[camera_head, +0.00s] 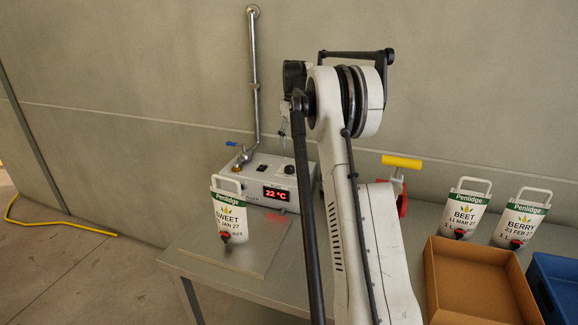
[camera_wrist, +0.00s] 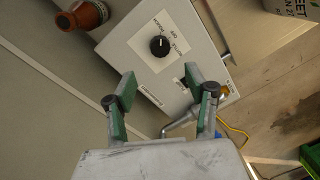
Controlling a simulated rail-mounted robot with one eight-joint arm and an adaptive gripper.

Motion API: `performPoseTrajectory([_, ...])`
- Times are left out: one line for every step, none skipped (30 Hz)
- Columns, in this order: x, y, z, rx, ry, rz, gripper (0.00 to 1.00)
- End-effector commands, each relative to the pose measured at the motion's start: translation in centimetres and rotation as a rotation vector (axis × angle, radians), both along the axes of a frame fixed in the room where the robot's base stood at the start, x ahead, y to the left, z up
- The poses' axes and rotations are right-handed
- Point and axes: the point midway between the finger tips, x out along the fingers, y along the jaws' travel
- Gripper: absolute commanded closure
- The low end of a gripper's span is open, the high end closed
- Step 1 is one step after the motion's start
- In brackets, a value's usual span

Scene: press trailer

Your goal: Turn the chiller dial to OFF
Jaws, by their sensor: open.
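The chiller (camera_head: 248,178) is a pale box on the bench, with a red display reading 22 °C. Its black dial (camera_head: 290,169) is on the top, near the right end. In the wrist view the dial (camera_wrist: 159,46) is a round black knob with a white pointer mark, on a white label plate whose small print I cannot read surely. My gripper (camera_wrist: 160,86) is open, with green-padded fingers apart and nothing between them. The dial lies ahead of the fingertips, apart from them. In the head view my gripper (camera_head: 285,124) is partly hidden by my arm, above the chiller.
A metal pipe (camera_head: 255,90) rises behind the chiller. A SWEET pouch (camera_head: 229,212) stands in front. A yellow-handled red tool (camera_head: 402,180), BEET (camera_head: 465,210) and BERRY (camera_head: 522,220) pouches, a cardboard box (camera_head: 445,290) and a blue crate (camera_head: 552,290) are to the right.

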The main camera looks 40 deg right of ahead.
Motion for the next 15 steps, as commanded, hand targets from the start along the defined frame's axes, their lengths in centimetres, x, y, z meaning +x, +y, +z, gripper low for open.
performPoseTrajectory([0.0,0.1,-0.9,0.0,0.0,0.0,0.5])
performPoseTrajectory([0.0,0.1,-1.5,0.0,0.0,0.0,0.5])
performPoseTrajectory([0.0,0.2,-2.3,0.0,0.0,0.0,0.5])
performPoseTrajectory([0.0,0.2,-2.8,0.0,0.0,0.0,0.5])
performPoseTrajectory([0.0,0.2,-3.4,0.0,0.0,0.0,0.5])
performPoseTrajectory([0.0,0.3,-4.1,0.0,0.0,0.0,0.5])
performPoseTrajectory([0.0,0.4,-4.6,0.0,0.0,0.0,0.5])
performPoseTrajectory([0.0,0.4,-5.2,0.0,0.0,0.001,0.5])
performPoseTrajectory([0.0,0.4,-5.9,0.0,0.0,0.001,0.5])
performPoseTrajectory([0.0,0.5,-6.5,0.0,0.0,0.001,0.5])
performPoseTrajectory([0.0,0.5,-7.0,0.0,0.0,0.0,0.5])
performPoseTrajectory([0.0,0.5,-7.6,0.0,0.0,0.001,0.5])
performPoseTrajectory([0.0,0.6,-8.0,0.0,0.0,0.0,0.5])
performPoseTrajectory([0.0,0.6,-8.4,0.0,0.0,0.0,0.5])
performPoseTrajectory([0.0,0.6,-8.9,0.0,0.0,0.0,0.5])
